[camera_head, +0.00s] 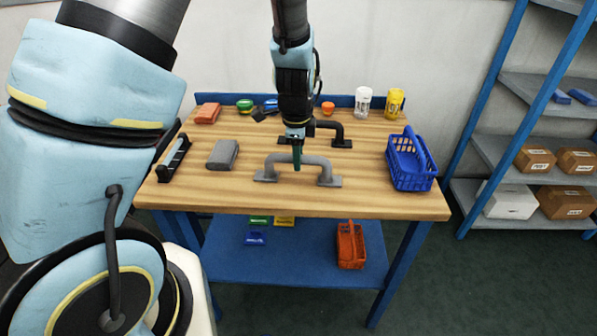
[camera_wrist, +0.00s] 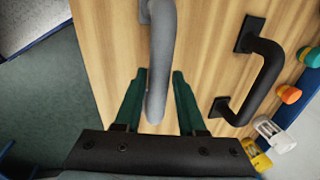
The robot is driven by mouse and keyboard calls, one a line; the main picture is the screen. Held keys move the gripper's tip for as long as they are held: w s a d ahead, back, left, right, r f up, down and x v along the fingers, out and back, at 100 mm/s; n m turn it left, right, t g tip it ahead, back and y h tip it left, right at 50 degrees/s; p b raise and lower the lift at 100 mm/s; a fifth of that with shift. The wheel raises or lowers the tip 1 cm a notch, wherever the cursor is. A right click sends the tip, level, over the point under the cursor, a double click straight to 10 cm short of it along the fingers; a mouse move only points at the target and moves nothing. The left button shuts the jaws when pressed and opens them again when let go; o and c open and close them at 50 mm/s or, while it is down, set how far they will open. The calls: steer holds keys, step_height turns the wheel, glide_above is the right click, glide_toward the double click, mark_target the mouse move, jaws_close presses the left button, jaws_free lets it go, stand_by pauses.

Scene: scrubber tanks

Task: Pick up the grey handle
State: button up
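The grey handle (camera_head: 325,163) is a bar raised on two feet, standing near the front middle of the wooden table. My gripper (camera_head: 297,160) points down at the handle's bar in the head view. In the wrist view the grey handle (camera_wrist: 162,45) runs from the top edge down between the two green fingers of my gripper (camera_wrist: 159,73). The fingers are open, with gaps on both sides of the bar. I cannot tell exactly how deep the fingertips reach beside it.
A black handle (camera_head: 341,136) stands close behind, also in the wrist view (camera_wrist: 262,75). A grey block (camera_head: 222,154) and another black handle (camera_head: 174,160) are to the left. A blue basket (camera_head: 410,165) stands at the right edge. Jars and small items line the back.

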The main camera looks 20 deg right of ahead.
mark_target(299, 178)
steer(key=f+b, duration=0.2)
steer(key=f, duration=0.1)
steer(key=f+b, duration=0.1)
steer(key=shift+w+d+f, duration=0.25)
steer(key=shift+w+f, duration=0.05)
jaws_close()
stand_by(0.3)
